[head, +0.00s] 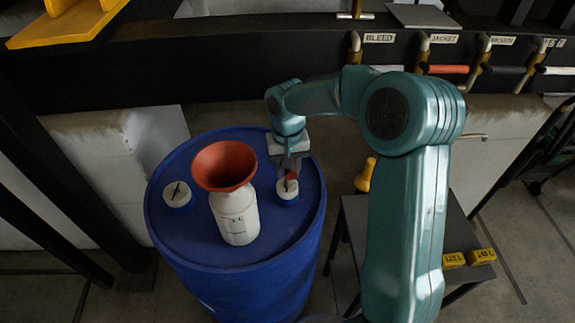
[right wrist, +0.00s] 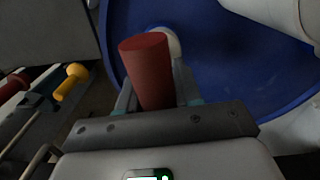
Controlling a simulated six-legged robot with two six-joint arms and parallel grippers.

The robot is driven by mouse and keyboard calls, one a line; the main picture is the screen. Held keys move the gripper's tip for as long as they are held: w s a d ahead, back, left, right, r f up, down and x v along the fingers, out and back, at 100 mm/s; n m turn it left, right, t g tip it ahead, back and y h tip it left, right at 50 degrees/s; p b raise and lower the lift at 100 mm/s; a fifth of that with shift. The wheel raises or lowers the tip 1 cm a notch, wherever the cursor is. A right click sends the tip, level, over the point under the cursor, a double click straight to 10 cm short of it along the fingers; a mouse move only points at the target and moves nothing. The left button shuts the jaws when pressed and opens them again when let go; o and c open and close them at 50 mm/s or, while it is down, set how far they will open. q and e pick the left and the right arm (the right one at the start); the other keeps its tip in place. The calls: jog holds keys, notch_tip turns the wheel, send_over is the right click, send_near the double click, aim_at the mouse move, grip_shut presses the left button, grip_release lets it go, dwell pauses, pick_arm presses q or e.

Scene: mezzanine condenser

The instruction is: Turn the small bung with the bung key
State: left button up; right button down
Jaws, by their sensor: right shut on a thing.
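The blue drum (head: 270,235) stands upright in the head view. The small bung (head: 286,194), white with a blue rim, is at the right of its lid. My right gripper (head: 291,168) is above this bung and shut on the red bung key (head: 292,176). In the right wrist view the red key handle (right wrist: 149,70) stands up between the fingers (right wrist: 152,98), with the white bung (right wrist: 174,44) partly hidden behind it. The key's lower end is over or at the bung; I cannot tell whether it is seated. My left gripper is not in view.
A larger white bung (head: 177,193) is at the lid's left. A white bottle (head: 238,215) with a red-brown funnel (head: 224,165) stands on the lid, close left of my gripper. A dark side table (head: 462,228) carries yellow blocks (head: 482,256). Labelled valves (head: 445,69) line the beam behind.

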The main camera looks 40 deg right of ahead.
jog(key=shift+r+p, duration=1.8)
jog(key=shift+r, duration=0.75)
jog(key=shift+f, duration=0.1)
jog(key=shift+a, duration=0.1)
